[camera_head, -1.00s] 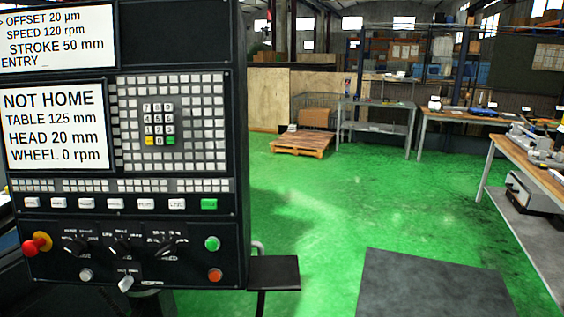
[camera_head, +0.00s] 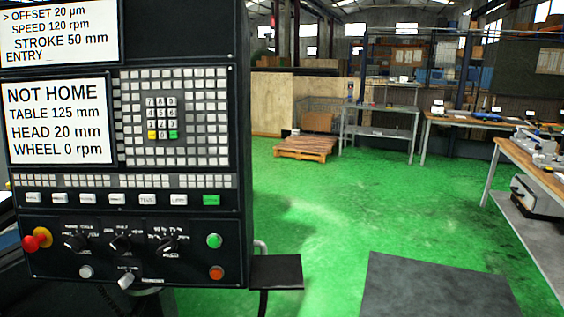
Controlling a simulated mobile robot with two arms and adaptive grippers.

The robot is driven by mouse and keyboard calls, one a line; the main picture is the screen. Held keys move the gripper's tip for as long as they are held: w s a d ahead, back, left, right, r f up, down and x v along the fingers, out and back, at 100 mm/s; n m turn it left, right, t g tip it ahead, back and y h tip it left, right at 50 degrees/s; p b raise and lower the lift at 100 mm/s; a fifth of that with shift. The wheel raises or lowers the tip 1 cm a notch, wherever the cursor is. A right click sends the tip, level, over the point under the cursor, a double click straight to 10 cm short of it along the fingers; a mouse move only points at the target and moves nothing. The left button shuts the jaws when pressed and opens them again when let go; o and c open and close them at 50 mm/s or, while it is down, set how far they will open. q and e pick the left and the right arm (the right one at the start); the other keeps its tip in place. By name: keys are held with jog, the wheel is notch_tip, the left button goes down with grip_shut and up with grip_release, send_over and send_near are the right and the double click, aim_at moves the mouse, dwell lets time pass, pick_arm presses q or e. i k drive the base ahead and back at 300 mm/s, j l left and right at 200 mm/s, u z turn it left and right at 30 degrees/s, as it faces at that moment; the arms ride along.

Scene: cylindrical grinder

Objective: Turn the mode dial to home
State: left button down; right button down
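The control panel (camera_head: 215,270) of the grinder fills the left of the view. Its lower part has three black rotary dials in a row: a left dial (camera_head: 75,242), a middle dial (camera_head: 120,242) and a right dial (camera_head: 168,243). Their labels are too small to read, so I cannot tell which is the mode dial or where it points. A screen (camera_head: 58,122) reads NOT HOME, TABLE 125 mm, HEAD 20 mm, WHEEL 0 rpm. Neither of my grippers is in view.
A red emergency knob (camera_head: 32,241) sticks out left of the dials. A silver key switch (camera_head: 127,279) sits below them, with green (camera_head: 214,240) and orange (camera_head: 216,273) buttons to the right. A small black shelf (camera_head: 276,271) juts out beside the panel.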

aim_at(79, 242)
jog(key=u, duration=1.3)
